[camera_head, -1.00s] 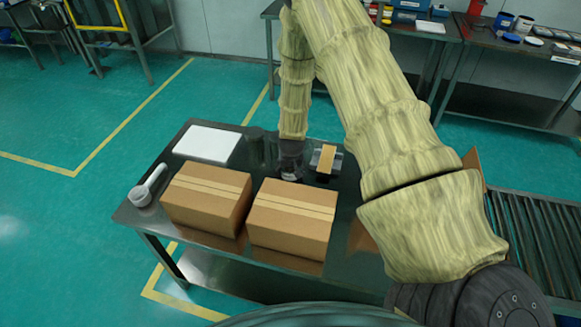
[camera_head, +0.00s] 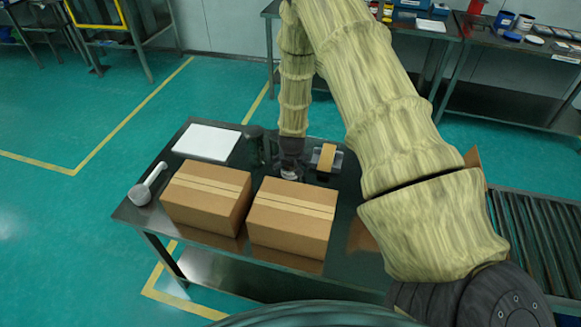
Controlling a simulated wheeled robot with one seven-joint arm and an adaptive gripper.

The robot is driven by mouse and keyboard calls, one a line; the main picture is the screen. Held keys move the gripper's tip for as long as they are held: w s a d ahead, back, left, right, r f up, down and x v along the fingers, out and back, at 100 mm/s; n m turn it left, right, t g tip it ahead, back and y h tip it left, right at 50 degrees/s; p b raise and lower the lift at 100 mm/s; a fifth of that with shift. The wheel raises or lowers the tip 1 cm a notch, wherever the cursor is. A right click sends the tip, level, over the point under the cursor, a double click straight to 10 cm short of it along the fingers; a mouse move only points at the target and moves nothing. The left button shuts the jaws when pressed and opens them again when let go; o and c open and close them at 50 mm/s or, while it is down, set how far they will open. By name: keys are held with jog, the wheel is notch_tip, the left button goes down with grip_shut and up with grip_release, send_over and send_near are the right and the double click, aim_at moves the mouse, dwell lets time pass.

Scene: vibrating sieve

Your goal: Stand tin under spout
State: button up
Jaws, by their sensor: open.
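My gripper (camera_head: 291,168) points down over the dark metal table (camera_head: 135,216), behind the gap between two cardboard boxes. It is open. A small pale round shape (camera_head: 290,175) shows at its fingertips; I cannot tell whether it is the tin or part of the gripper. A dark upright form (camera_head: 255,147) stands left of the gripper, too dim to identify. A small grey stand (camera_head: 325,161) with a tan top is right of the gripper, apart from it. I cannot make out a spout for certain.
Two closed cardboard boxes (camera_head: 206,197) and (camera_head: 291,217) fill the table's front. A white sheet (camera_head: 206,142) lies at the back left, and a grey scoop (camera_head: 148,186) at the left edge. A roller conveyor (camera_head: 540,235) is at right. My arm hides the table's right side.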

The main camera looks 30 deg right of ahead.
jog(key=b+v, duration=0.2)
jog(key=v, duration=0.9)
jog(key=shift+b, duration=0.3)
jog(key=shift+o, duration=0.4)
jog(key=s+d+f+n+t+y+b, duration=0.25)
jog(key=s+n+t+b, duration=0.35)
jog(key=b, duration=0.6)
jog(key=shift+n+g+y, duration=0.25)
jog(key=shift+n+g, duration=0.15)
jog(key=shift+n, duration=0.2)
jog(key=shift+w+r+x, duration=0.15)
jog(key=shift+x, duration=1.5)
jog(key=shift+w+r+x, duration=0.15)
jog(key=shift+x, duration=1.55)
jog(key=shift+w+f+p, duration=0.3)
jog(key=shift+w+p, duration=0.15)
jog(key=shift+w, duration=0.15)
jog(key=shift+p+x, duration=0.35)
jog(key=shift+x, duration=1.65)
jog(key=shift+w+d+r, duration=0.1)
jog(key=c, duration=1.2)
